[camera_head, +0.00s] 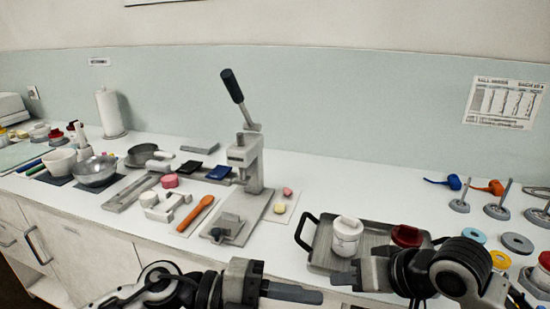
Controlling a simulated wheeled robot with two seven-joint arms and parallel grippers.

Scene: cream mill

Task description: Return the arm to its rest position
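My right gripper (340,279) comes in from the lower right and points left, in front of the near edge of the grey tray. Nothing shows held in it, but the gap between its fingers cannot be made out. My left gripper (310,296) comes in from the lower left and points right, low in front of the counter. No object shows in it, and its finger gap is also unclear. The two grippers are close to each other but apart.
The grey tray (322,240) holds a white jar (346,236) and a dark red-lidded jar (406,236) behind my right arm. A lever press (245,165) stands mid-counter. An orange spatula (196,213) lies left of it. Metal stands and coloured rings (474,235) are at right.

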